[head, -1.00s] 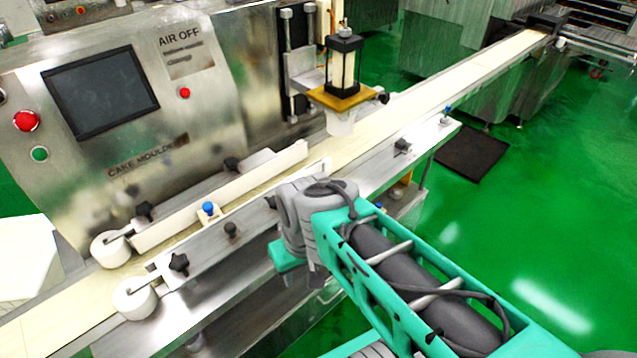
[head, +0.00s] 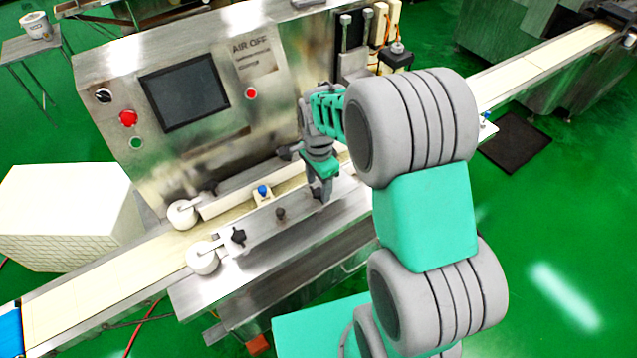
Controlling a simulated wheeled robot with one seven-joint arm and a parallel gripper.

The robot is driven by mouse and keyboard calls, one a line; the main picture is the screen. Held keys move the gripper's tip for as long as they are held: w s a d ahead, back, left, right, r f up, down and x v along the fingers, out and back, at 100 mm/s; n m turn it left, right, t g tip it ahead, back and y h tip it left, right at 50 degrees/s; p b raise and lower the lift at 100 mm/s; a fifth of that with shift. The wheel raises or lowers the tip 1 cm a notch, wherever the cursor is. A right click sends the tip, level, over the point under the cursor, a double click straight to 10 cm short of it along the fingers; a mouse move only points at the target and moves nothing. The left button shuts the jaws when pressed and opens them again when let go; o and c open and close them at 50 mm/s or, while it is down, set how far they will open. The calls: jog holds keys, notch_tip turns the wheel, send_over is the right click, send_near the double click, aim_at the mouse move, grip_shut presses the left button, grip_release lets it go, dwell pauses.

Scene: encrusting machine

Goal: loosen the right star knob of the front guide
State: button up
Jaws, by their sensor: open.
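The front guide (head: 262,226) is a metal rail along the near side of the conveyor belt, with a white roller (head: 203,257) at its left end. A black star knob (head: 238,237) sits near its left end, and a smaller dark knob (head: 281,214) stands further right. My gripper (head: 320,194) is open and points down over the right part of this guide. The right star knob is not clearly visible; my gripper covers that area. I cannot tell whether the fingers are around the knob or touching it.
The rear guide with its roller (head: 183,213) and a blue-topped knob (head: 263,191) lie close by. The machine's panel with a screen (head: 185,92) and red button (head: 128,118) stands behind. My arm blocks the belt's middle right. A white crate (head: 70,212) is at left.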

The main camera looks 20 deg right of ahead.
jog(key=shift+f, duration=0.6)
jog(key=shift+c, duration=0.6)
grip_shut()
